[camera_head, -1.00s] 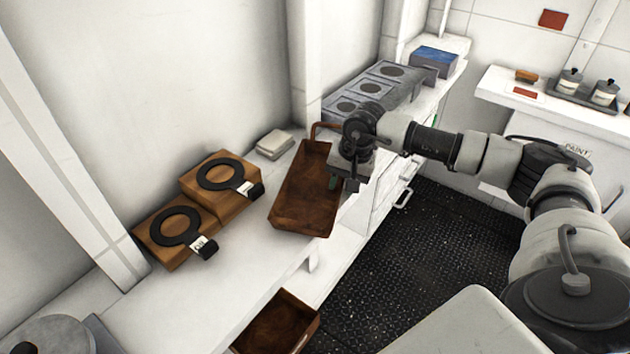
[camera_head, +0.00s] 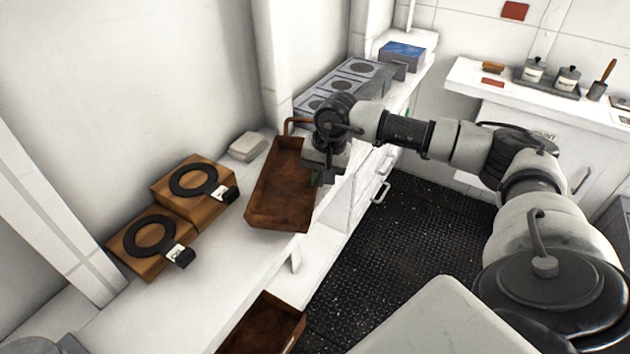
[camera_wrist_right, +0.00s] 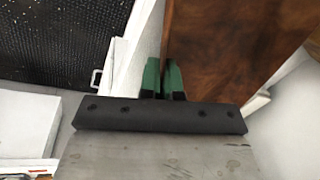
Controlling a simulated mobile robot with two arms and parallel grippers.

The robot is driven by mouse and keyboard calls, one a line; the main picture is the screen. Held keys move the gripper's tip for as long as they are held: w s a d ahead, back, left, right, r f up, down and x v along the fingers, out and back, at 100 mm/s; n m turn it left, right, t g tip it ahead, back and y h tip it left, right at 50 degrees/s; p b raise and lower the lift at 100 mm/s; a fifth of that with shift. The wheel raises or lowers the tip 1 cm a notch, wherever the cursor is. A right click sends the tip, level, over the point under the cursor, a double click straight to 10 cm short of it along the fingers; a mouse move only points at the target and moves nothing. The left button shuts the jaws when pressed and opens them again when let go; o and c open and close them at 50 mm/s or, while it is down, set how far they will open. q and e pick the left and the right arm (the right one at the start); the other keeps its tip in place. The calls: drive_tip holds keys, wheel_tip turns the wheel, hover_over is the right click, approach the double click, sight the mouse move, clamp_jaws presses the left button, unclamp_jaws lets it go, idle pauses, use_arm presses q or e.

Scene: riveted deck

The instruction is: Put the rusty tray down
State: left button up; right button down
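The rusty tray (camera_head: 282,185) is a long brown tray with a bent handle at its far end. It is at the right edge of the white bench; I cannot tell whether it touches the bench top. My right gripper (camera_head: 322,175) is at the tray's right side. In the right wrist view the green fingertips (camera_wrist_right: 163,80) are close together on either side of the edge of the tray (camera_wrist_right: 225,50), shut on it. My left gripper is out of view.
Two wooden boxes with black rings (camera_head: 193,180) (camera_head: 150,236) and a pale block (camera_head: 248,146) stand left of the tray. A grey unit with round openings (camera_head: 345,82) is behind. Another rusty brown container (camera_head: 262,325) is lower in front. Bare bench (camera_head: 215,265) lies nearer.

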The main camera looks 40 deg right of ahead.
wheel_tip(320, 180, up, 3)
drive_tip(key=shift+f+b, duration=0.1)
drive_tip(key=shift+b, duration=0.5)
drive_tip(key=s+d+r+b, duration=0.3)
drive_tip(key=s+d+r, duration=0.2)
drive_tip(key=s, duration=0.5)
drive_tip(key=shift+s+r+b, duration=0.35)
drive_tip(key=shift+r, duration=0.7)
